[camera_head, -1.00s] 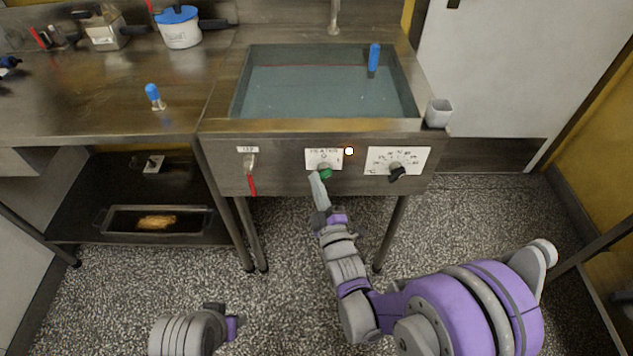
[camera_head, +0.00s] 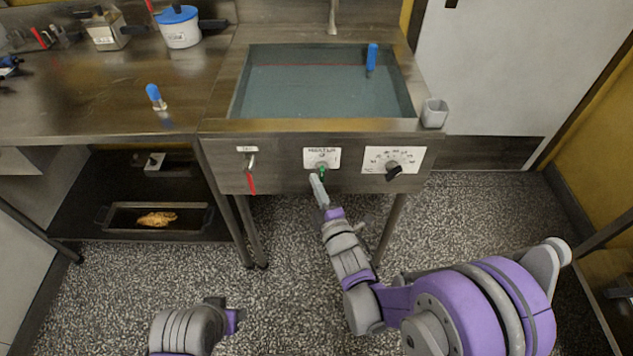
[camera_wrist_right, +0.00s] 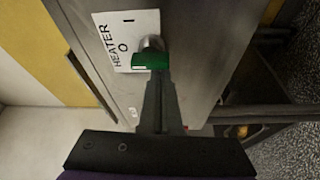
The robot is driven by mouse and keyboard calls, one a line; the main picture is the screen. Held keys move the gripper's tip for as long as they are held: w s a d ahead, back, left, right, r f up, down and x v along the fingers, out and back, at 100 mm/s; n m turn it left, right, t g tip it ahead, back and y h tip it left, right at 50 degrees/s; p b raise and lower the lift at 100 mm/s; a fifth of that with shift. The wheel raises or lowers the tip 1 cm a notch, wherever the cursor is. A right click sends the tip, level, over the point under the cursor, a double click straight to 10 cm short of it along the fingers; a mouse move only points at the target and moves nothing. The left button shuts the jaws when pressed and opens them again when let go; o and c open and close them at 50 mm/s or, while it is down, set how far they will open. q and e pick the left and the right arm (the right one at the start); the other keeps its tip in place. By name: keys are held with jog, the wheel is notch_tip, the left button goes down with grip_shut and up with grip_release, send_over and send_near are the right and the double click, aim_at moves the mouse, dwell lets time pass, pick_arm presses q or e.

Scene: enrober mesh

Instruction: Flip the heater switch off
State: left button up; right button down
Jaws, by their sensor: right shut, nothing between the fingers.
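The heater switch is a small green-tipped lever (camera_head: 322,173) on a white label (camera_head: 322,157) on the sink unit's front panel. In the right wrist view the green lever (camera_wrist_right: 152,61) stands beside the label reading HEATER, O and I. No lit lamp shows by the label. My right gripper (camera_head: 316,180) is shut and empty, its fingertips just below the lever. In the right wrist view the fingers (camera_wrist_right: 158,88) reach up to the lever; I cannot tell if they touch. My left gripper (camera_head: 234,318) shows only in part at the bottom, with its fingers not visible.
The sink basin (camera_head: 256,104) above the panel holds water and a blue-handled item (camera_head: 372,57). A red lever (camera_head: 251,182) is left of the switch, and a black dial knob (camera_head: 393,172) right. A grey cup (camera_head: 434,113) is at the right corner. Floor in front is open.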

pick_arm(q)
jog(key=shift+d+r+p, duration=0.15)
jog(key=shift+r+p, duration=0.15)
jog(key=shift+r, duration=0.15)
pick_arm(e)
jog(key=shift+d+f+n+g, duration=0.1)
jog(key=shift+n+g, duration=0.3)
jog(key=shift+n, duration=0.5)
pick_arm(q)
jog(key=shift+s, duration=0.1)
